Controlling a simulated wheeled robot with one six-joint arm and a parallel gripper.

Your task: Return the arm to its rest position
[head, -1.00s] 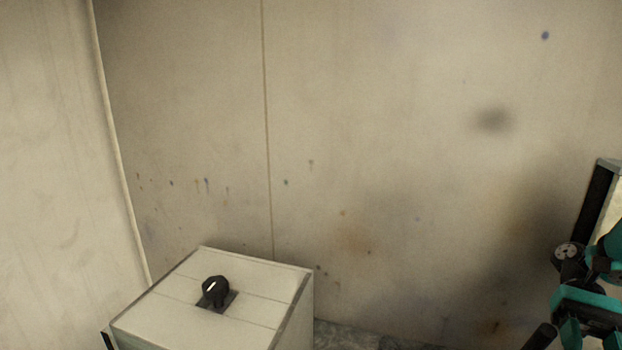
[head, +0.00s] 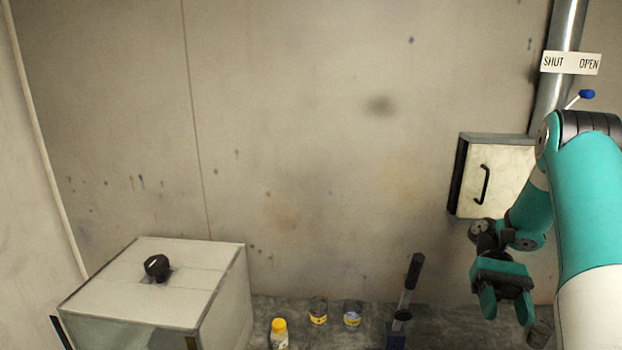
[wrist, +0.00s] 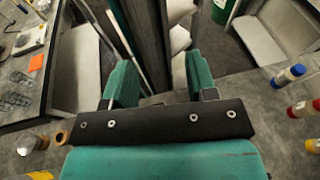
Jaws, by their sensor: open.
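My gripper (head: 507,308) is at the right of the head view, on my teal and white arm, with its fingers pointing down. Its two teal fingers stand apart with nothing between them. In the wrist view, my gripper (wrist: 160,88) also shows open and empty, over a grey floor area. It touches nothing that I can see. My arm hides part of the wall and bench at the right.
A white box (head: 200,255) with a black knob (head: 157,268) stands at left. A yellow-capped bottle (head: 279,333), small jars (head: 318,311) and a dark lever tool (head: 409,288) stand along the bench. A cabinet (head: 497,175) and a blue-tipped lever (head: 586,95) are near my arm.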

